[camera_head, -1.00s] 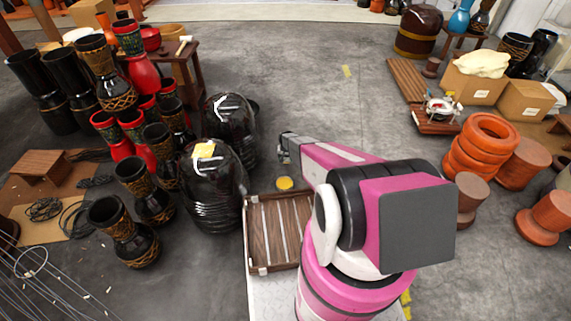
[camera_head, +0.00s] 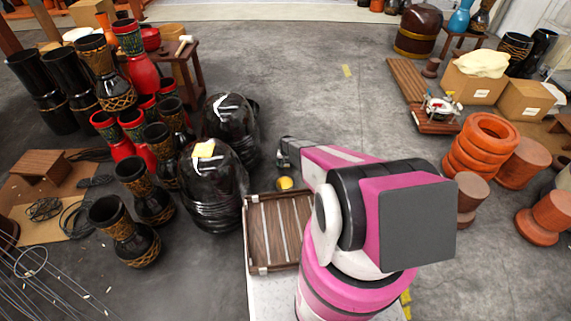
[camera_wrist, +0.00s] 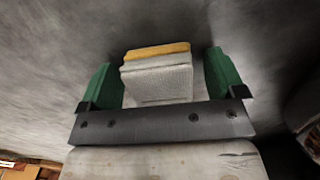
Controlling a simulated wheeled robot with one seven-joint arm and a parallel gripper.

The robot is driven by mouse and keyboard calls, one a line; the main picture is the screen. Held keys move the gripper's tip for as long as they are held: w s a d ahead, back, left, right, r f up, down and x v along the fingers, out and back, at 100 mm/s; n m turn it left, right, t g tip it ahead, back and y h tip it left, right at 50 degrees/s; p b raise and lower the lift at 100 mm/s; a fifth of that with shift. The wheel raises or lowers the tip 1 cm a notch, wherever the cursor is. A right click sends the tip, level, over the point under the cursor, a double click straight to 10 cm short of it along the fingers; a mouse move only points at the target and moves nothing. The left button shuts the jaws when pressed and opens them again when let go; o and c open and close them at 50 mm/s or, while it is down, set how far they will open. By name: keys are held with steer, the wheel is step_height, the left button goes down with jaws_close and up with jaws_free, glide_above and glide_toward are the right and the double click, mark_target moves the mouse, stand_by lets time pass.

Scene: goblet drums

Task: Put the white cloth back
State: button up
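A crumpled cream-white cloth (camera_head: 482,64) lies on top of a cardboard box (camera_head: 478,88) at the upper right. My gripper (camera_head: 281,153) is at the end of my arm near the picture's middle, well left of that box and over bare floor. In the wrist view my gripper (camera_wrist: 165,80) has its two green fingers wide apart. A pale grey-white block with a yellow-orange top edge (camera_wrist: 158,75) shows between them, with a gap at the right finger. I cannot tell what the block is or how far away it lies.
Black wrapped drums (camera_head: 213,190) stand close left of my gripper. A slatted wooden tray (camera_head: 280,235) and a small yellow round thing (camera_head: 285,184) are below it. Orange rings (camera_head: 487,145) and brown drum bodies stand at the right. The central floor is clear.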

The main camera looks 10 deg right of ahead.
step_height(320, 180, up, 12)
steer(key=s+r+n, duration=0.1)
steer(key=s+r, duration=1.7)
steer(key=r, duration=0.3)
steer(key=s+r+n, duration=0.1)
steer(key=s+r, duration=1.8)
steer(key=r, duration=0.3)
steer(key=shift+s+f, duration=0.1)
